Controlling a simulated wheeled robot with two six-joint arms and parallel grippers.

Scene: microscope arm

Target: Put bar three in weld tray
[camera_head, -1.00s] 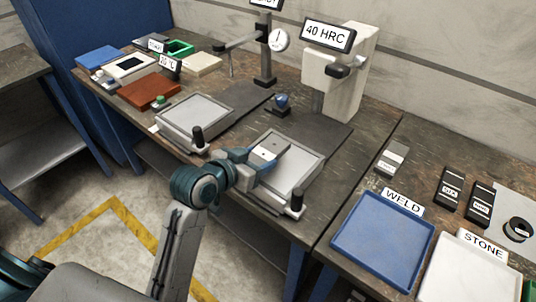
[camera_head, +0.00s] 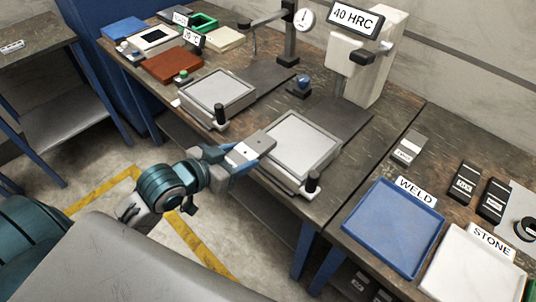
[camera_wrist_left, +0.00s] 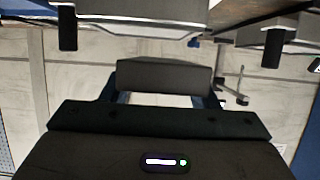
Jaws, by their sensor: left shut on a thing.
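My left gripper (camera_head: 236,157) is shut on a light grey metal bar (camera_head: 256,145), held level by the bench's front edge, beside the plate of the 40 HRC tester. The bar also shows as a dark grey block in the left wrist view (camera_wrist_left: 163,75). I cannot read any number on it. The blue weld tray (camera_head: 378,250) lies empty on the right bench, behind it the white WELD label (camera_head: 416,191). The held bar is to the left of this tray and well apart from it. My right gripper is not in view.
The white STONE tray (camera_head: 462,270) lies right of the weld tray. A labelled grey block (camera_head: 408,148) and dark blocks (camera_head: 464,182) lie behind them. The tester (camera_head: 372,60), its plate (camera_head: 296,145) and handle (camera_head: 312,182) stand near the bar. Open floor lies in front.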

